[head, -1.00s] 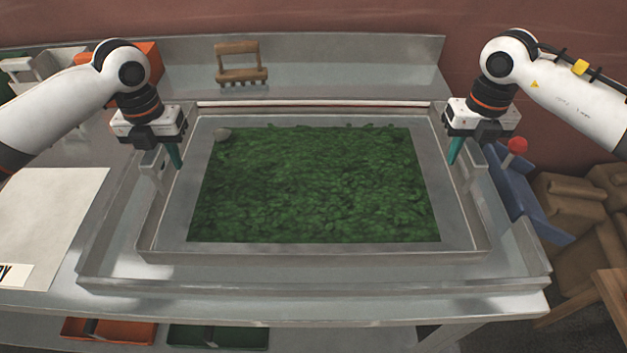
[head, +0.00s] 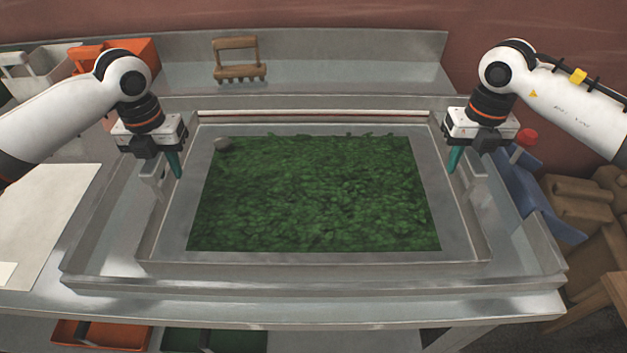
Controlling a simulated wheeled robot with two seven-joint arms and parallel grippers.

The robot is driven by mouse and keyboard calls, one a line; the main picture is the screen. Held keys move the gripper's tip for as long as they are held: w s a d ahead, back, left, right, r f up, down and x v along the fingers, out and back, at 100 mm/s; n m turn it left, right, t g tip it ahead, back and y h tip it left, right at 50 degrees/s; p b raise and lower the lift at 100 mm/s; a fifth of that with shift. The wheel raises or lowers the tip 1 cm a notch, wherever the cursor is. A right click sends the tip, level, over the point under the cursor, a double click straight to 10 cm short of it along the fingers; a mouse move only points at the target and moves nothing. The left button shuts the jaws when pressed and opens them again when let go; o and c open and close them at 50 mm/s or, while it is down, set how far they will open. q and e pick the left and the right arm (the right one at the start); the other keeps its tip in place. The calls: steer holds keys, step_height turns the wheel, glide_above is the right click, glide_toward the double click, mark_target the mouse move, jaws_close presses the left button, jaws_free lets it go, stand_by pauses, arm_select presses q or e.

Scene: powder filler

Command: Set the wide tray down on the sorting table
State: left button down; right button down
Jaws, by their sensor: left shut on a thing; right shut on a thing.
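My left gripper (head: 175,165) is shut on the tray's left handle. My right gripper (head: 455,160) is shut on its right handle. The teal fingers partly hide the handles.
A wooden brush-like tool (head: 238,60) stands on the back ledge. Orange bins (head: 135,50) are at the back left, a white sheet (head: 40,215) at the left. A blue part with a red knob (head: 528,137) and brown boxes (head: 580,200) are at the right. More bins (head: 215,340) sit below the table.

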arm_select(q)
steer(key=shift+a+f, duration=0.15)
steer(key=shift+f, duration=0.1)
arm_select(e)
steer(key=shift+d+f, duration=0.15)
steer(key=shift+f, duration=0.1)
arm_select(q)
steer(key=c, duration=1.4)
jaws_free()
arm_select(e)
steer(key=c, duration=1.4)
jaws_free()
arm_select(q)
steer(key=shift+o, duration=1.2)
steer(key=shift+s, duration=0.1)
arm_select(e)
steer(key=shift+o, duration=1.2)
steer(key=shift+s+r, duration=0.1)
arm_select(q)
steer(key=shift+s+r, duration=0.1)
arm_select(e)
steer(key=shift+s, duration=0.1)
arm_select(q)
steer(key=shift+r, duration=0.2)
step_height(320, 180, up, 11)
steer(key=shift+r, duration=0.25)
arm_select(e)
steer(key=shift+r, duration=0.1)
step_height(320, 180, up, 12)
steer(key=shift+f, duration=0.1)
